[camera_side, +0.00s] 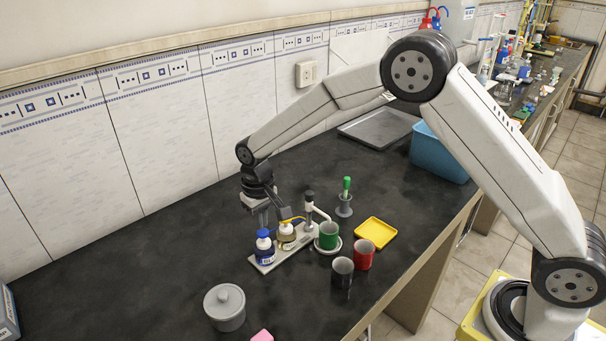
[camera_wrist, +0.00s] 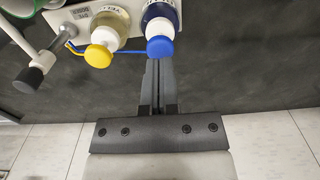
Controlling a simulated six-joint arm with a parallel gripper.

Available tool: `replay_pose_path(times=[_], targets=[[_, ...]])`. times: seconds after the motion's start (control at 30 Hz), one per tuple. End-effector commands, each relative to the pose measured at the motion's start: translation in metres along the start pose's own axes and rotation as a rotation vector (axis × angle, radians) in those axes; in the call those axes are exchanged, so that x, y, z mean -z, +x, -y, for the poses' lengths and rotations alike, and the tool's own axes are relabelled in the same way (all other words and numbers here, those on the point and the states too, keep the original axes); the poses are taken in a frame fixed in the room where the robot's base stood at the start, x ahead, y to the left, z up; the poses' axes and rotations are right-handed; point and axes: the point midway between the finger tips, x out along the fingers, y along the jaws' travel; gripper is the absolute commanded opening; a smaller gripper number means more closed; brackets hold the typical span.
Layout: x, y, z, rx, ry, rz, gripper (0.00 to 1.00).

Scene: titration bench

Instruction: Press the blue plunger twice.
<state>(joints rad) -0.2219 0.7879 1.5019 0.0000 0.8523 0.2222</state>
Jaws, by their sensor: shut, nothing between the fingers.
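The blue plunger (camera_side: 263,233) tops a bottle with dark blue contents (camera_side: 265,252) on a pale stand, left of a cream bottle with a yellow plunger (camera_side: 286,223). My gripper (camera_side: 268,218) points down on the wall side of these bottles, close to the blue plunger. Its fingers are shut together and empty. In the wrist view the blue plunger (camera_wrist: 159,46) is right at the ends of my fingers (camera_wrist: 157,64), with the yellow plunger (camera_wrist: 98,56) to its left. Whether the fingertips touch the blue plunger I cannot tell.
A green mug (camera_side: 328,236) stands on a saucer by the stand's spout. A red mug (camera_side: 363,254), a dark mug (camera_side: 342,272) and a yellow tray (camera_side: 376,232) are to the right. A grey lidded pot (camera_side: 225,307) stands at front left.

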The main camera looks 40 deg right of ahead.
Motion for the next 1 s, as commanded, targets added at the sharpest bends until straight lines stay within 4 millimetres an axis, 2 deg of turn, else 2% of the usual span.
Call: replay_pose_path(times=[1.0], targets=[[0.000,0.025,0.000,0.000,0.000,0.000,0.00]])
